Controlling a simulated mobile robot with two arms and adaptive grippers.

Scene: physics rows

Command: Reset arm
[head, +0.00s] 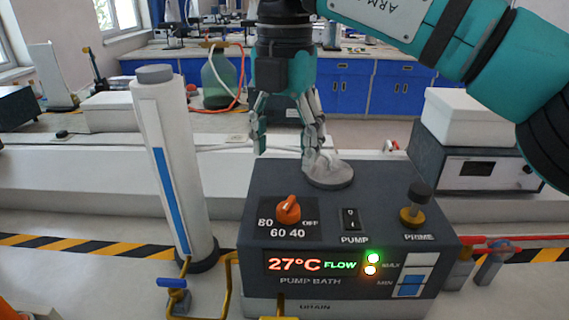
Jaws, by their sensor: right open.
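My right gripper (287,130) hangs pointing down above the back of the dark pump bath (380,190), its arm coming in from the upper right. Its fingers are spread apart with nothing between them. A grey-white lump or cap (328,170) on top of the bath stands just behind or beside the right finger; I cannot tell whether they touch. The bath has an orange knob (288,210), a pump switch (351,219) and a prime plunger (414,205). Its display reads 27°C FLOW, with a green and a pale orange light lit.
A tall white cylinder (172,170) with a blue stripe stands left of the bath. A blue-handled valve (172,284) and yellow pipes are at the lower left. A red pipe (500,241) runs off right. A white box (472,118) sits on a grey device at right.

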